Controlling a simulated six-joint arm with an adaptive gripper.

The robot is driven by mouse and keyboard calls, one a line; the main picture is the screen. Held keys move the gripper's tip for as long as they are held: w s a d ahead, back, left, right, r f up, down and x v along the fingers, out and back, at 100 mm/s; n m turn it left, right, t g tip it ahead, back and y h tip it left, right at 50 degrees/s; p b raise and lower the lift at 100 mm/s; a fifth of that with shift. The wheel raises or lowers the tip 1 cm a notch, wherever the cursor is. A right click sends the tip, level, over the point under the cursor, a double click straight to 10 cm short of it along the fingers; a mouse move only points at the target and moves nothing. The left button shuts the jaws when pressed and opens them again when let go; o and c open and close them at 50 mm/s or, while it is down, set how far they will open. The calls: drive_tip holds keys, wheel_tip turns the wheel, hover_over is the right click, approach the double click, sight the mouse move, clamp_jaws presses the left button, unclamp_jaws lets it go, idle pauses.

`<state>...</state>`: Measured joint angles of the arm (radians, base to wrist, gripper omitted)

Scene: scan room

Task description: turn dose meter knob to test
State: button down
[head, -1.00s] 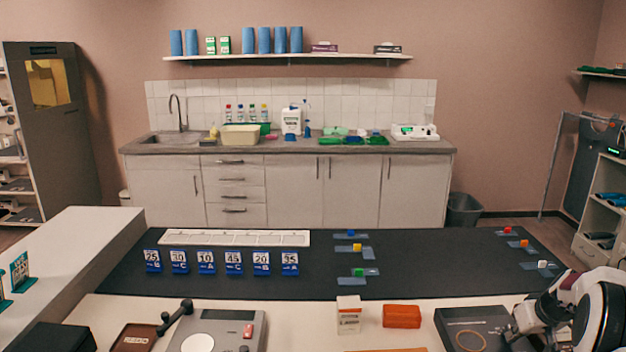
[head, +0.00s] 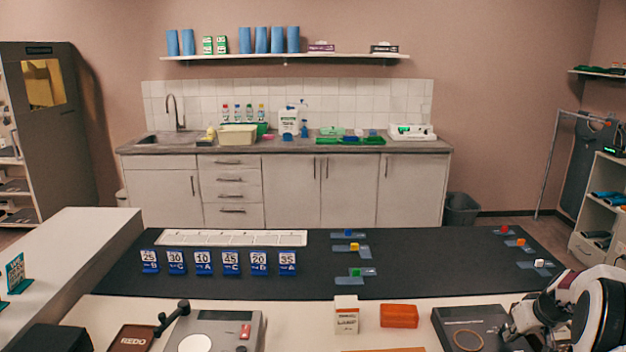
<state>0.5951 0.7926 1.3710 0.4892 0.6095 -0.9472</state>
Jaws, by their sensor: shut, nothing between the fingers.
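I cannot make out a dose meter or a knob marked "test" with certainty. My gripper (head: 509,331) is at the lower right, pointing down and left, shut and empty. It is over or beside the right side of a flat dark box (head: 449,318) with a brownish ring on its top. I cannot tell whether it touches the box. My arm hides what lies behind it. A grey device (head: 246,318) with a pale round disc and a small red part stands at the lower left, cut off by the bottom edge.
A white carton (head: 346,317) and an orange box (head: 399,316) stand between the grey device and my gripper. Behind them is a black mat (head: 310,284) with numbered blue cards (head: 203,262), a white tray (head: 231,231) and slides. A sink counter (head: 290,147) lines the back wall.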

drive_tip(key=shift+r, duration=2.9)
drive_tip(key=d, duration=0.1)
drive_tip(key=d+r, duration=0.1)
drive_tip(key=shift+d, duration=0.3)
drive_tip(key=shift+f, duration=0.15)
drive_tip(key=shift+f, duration=3.35)
